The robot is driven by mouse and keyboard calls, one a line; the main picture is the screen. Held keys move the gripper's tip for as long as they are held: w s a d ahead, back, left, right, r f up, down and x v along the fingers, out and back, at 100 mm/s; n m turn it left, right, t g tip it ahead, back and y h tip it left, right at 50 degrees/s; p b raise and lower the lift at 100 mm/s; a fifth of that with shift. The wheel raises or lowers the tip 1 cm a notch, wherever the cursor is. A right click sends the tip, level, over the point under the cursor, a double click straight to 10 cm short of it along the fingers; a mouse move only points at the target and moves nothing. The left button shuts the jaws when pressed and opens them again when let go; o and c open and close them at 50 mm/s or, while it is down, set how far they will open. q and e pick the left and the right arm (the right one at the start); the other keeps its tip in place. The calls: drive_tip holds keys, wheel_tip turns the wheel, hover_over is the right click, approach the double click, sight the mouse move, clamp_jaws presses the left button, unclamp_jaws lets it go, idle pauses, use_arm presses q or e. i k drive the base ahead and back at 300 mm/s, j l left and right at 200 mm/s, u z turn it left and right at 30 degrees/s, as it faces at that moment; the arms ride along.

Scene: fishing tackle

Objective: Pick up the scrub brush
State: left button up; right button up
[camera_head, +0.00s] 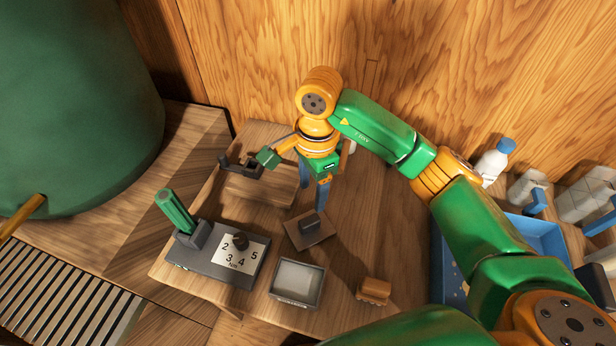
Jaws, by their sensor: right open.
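A small orange-brown block (374,290), which looks like the scrub brush, lies near the front right of the wooden table. Its bristles cannot be made out clearly. My right gripper (312,196) is open, with its blue-grey fingers pointing down over the back middle of the table. It is well behind and to the left of the brush, with nothing seen between the fingers. My left gripper is not in view.
A dark device with a green grip and a numbered card (240,252) stands front left. A grey tray (296,283) sits left of the brush. A small block on a wooden base (310,228) is behind it. A blue bin (545,234) and white bottle (495,160) are right.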

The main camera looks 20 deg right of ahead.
sight(376, 291)
drive_tip(key=k+j, duration=0.85)
